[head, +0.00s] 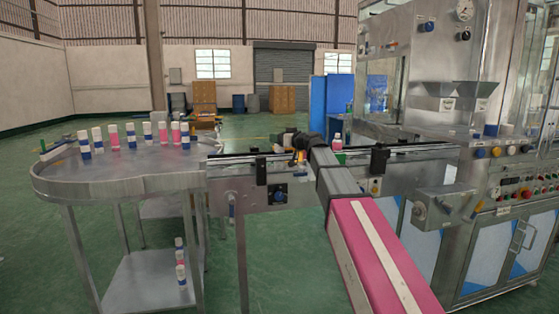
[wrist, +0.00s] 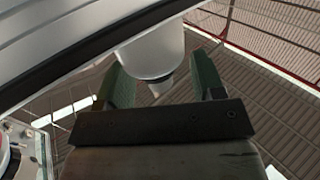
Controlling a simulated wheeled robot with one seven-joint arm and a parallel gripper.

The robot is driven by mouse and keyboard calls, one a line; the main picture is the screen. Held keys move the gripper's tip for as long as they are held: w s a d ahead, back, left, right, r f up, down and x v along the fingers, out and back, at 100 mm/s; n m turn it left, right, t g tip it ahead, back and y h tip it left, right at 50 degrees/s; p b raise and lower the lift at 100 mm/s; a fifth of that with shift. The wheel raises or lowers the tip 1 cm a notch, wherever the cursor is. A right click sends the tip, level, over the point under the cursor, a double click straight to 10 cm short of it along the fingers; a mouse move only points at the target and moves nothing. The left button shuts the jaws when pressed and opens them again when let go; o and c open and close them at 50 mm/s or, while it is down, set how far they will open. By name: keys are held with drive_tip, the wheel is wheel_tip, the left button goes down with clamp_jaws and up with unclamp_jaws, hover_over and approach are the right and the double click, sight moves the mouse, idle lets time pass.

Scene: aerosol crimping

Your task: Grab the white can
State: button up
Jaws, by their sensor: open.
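In the wrist view, my gripper (wrist: 163,82) has two green fingers set apart. A white, rounded can-like thing (wrist: 150,55) shows between and beyond them, with a small narrower part below it. I see no clear contact with either finger. In the head view, my gripper (head: 300,155) is at the conveyor rail, small and partly hidden by my own arm. Several white cans with blue or pink bands, such as this one (head: 98,138), stand upright on the round steel table (head: 120,180). A pink and white can (head: 337,142) stands just right of my wrist.
A steel conveyor (head: 415,149) runs from the table to the large machine (head: 420,100) at right. Black brackets (head: 379,158) stick up along it. Green floor lies open at the left and back.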

drive_tip(key=shift+x, duration=0.9)
clamp_jaws()
drive_tip(key=shift+r, duration=0.1)
